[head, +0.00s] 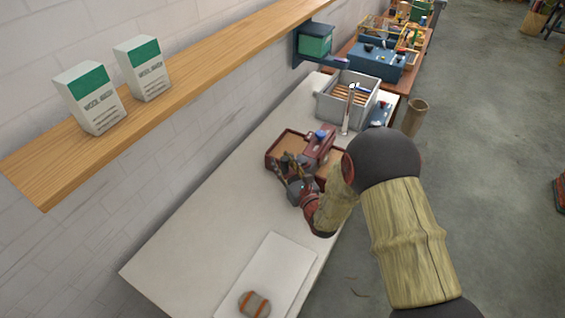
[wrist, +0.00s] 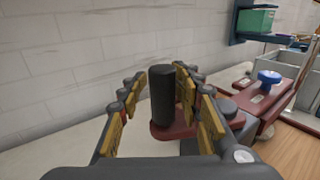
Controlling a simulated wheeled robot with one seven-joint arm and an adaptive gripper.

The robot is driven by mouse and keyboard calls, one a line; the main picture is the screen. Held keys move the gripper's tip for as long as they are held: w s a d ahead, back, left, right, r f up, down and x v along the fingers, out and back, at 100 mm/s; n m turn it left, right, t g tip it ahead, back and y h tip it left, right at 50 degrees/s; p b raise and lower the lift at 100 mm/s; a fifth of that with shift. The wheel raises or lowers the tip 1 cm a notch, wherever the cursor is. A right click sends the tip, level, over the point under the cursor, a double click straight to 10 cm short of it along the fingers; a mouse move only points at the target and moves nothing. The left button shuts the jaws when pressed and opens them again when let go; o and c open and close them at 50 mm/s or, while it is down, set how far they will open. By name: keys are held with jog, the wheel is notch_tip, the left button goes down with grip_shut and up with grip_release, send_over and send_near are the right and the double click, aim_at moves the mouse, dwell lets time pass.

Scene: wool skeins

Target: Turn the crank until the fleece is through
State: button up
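The crank machine (head: 321,147) is a dark red body with a blue knob (wrist: 269,77), set across a wood-floored red tray (head: 285,139) on the pale table. Its crank handle (wrist: 162,96) is a dark upright cylinder on a dark red crank arm (wrist: 228,130). My gripper (head: 291,176) is at the near side of the machine. In the wrist view my gripper's yellow-padded fingers (wrist: 158,105) are apart on both sides of the handle. A gap shows on the left, and the handle looks close to the right finger. I cannot make out any fleece in the machine.
A grey-brown banded bundle (head: 254,304) lies on a white board (head: 270,272) at the near end. A grey crate (head: 330,106) stands beyond the machine. A wooden shelf (head: 190,75) with two white-and-green boxes runs along the wall. The table's left middle is clear.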

jog(key=shift+o, duration=0.5)
jog(key=shift+d, duration=0.1)
jog(key=shift+s, duration=0.1)
jog(key=v, duration=1.1)
jog(key=shift+s+d, duration=0.2)
jog(key=shift+s, duration=0.1)
jog(key=shift+c, duration=0.2)
